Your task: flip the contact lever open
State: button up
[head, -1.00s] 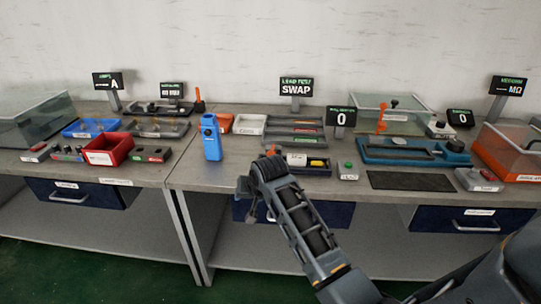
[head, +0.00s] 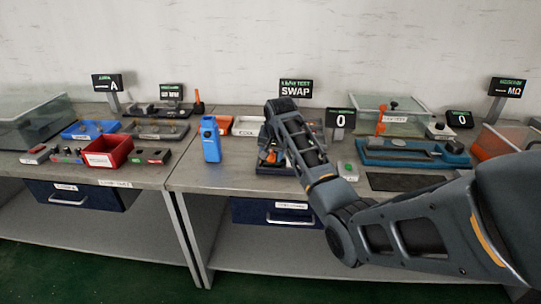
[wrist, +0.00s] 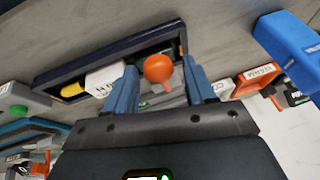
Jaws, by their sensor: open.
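The contact lever shows as an orange ball knob (wrist: 158,68) on a short stem in the wrist view. It stands at one end of a dark test fixture (wrist: 52,78) that also holds a white labelled block (wrist: 104,80) and a yellow piece (wrist: 72,90). My gripper (wrist: 160,82) is open, with one blue-grey finger on each side of the knob. I cannot tell whether either finger touches it. In the head view my arm covers most of the fixture, and a bit of orange (head: 270,157) shows beside my gripper.
A blue upright device (head: 211,140) stands just left of the fixture. A SWAP display (head: 296,89) is behind it. A green button box (head: 347,171) and a blue tray (head: 375,158) lie to the right. A red bin (head: 108,151) is farther left.

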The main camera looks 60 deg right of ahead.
jog(key=shift+x, duration=0.9)
jog(key=shift+w, duration=0.1)
grip_shut()
